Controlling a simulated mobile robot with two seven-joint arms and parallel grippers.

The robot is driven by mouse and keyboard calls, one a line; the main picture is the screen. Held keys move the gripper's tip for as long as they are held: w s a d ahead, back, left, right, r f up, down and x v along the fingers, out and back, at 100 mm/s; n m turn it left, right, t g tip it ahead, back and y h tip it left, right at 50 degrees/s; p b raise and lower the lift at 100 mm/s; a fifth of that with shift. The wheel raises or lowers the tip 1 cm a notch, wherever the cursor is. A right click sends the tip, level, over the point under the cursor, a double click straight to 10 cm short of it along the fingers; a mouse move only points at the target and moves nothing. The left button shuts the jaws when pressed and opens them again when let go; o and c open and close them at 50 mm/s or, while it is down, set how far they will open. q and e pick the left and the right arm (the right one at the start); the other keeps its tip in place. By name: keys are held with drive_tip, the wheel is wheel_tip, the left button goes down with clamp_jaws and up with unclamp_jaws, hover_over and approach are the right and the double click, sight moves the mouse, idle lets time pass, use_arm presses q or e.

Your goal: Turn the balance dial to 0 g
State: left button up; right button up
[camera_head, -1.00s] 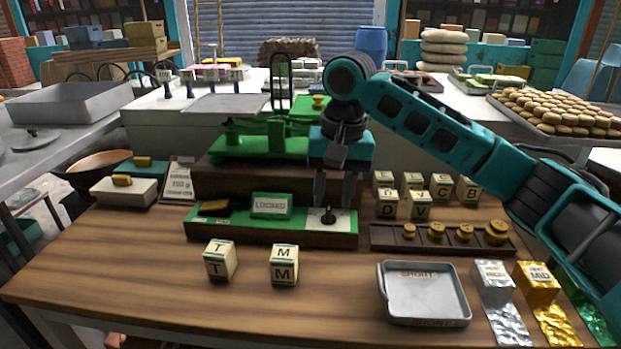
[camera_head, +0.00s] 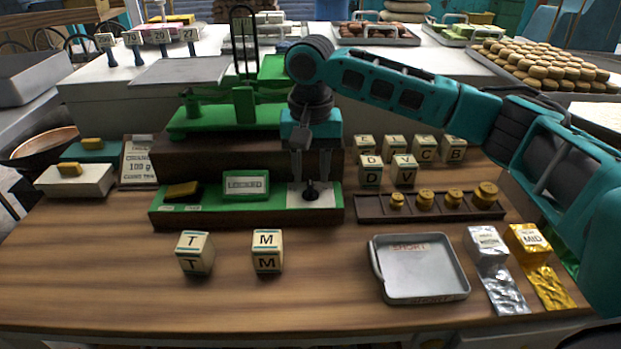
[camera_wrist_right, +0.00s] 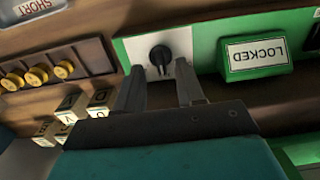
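The balance dial is a small black knob (camera_head: 310,191) on a white plate (camera_head: 325,202) at the right end of the green-topped panel; in the right wrist view the knob (camera_wrist_right: 160,56) shows at the top centre. No scale marks can be read. My right gripper (camera_head: 311,180) points down over the plate with its fingers apart, one to each side of the knob in the head view. In the right wrist view its fingertips (camera_wrist_right: 161,72) are open with the knob just beyond them; contact cannot be made out. My left gripper is out of view.
The green balance (camera_head: 221,117) stands behind. Brass weights (camera_head: 425,200) and letter cubes (camera_head: 403,170) are close on the right. The front table has clear room.

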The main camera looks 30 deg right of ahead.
sight(311, 191)
drive_tip(key=shift+f, duration=1.4)
drive_tip(key=shift+c, duration=0.3)
clamp_jaws()
